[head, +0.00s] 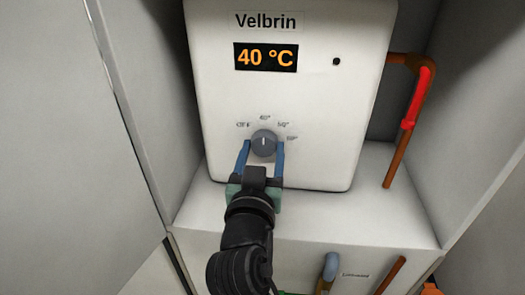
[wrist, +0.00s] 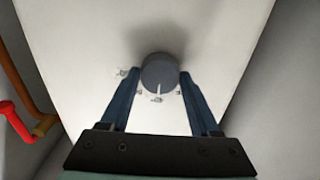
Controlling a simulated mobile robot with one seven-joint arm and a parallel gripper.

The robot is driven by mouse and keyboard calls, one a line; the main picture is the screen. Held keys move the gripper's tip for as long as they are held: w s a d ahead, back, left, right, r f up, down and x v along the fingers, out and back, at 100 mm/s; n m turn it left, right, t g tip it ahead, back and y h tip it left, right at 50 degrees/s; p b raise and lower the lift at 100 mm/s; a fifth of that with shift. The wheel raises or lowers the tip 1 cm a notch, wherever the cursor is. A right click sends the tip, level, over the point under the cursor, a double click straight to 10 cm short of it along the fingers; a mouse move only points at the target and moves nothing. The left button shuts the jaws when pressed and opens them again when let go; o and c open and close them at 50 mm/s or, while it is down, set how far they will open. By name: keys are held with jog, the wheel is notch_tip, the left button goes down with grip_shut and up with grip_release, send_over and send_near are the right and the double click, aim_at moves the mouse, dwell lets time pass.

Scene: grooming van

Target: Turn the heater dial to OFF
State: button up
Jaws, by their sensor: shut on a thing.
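The white Velbrin heater (head: 300,110) fills the upper middle of the head view. Its display (head: 266,57) reads 40 °C. The round grey heater dial (head: 263,142) is low on its front, with its light pointer line up toward the 40° mark. A mark at the dial's left looks like OFF but is blurred; higher temperature marks lie to its right. My gripper (head: 262,148) has its blue fingers on either side of the dial, shut on it. In the wrist view the dial (wrist: 159,72) sits between the fingertips, its pointer toward the picture's bottom.
A copper pipe with a red sleeve (head: 415,98) runs at the heater's right; it also shows at the left in the wrist view (wrist: 15,122). The heater stands by a pale ledge (head: 350,212) between grey side walls (head: 135,90). A blue-grey handle (head: 330,267) is below.

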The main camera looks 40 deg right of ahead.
jog(key=shift+n, duration=0.3)
jog(key=n+p, duration=0.4)
jog(key=shift+r, duration=0.1)
jog(key=shift+n+p, duration=1.45)
jog(key=shift+n, duration=1.25)
jog(key=o, duration=1.4)
jog(key=shift+c, duration=0.2)
jog(key=shift+a, duration=0.1)
jog(key=v, duration=1.3)
jog(key=shift+b, duration=0.4)
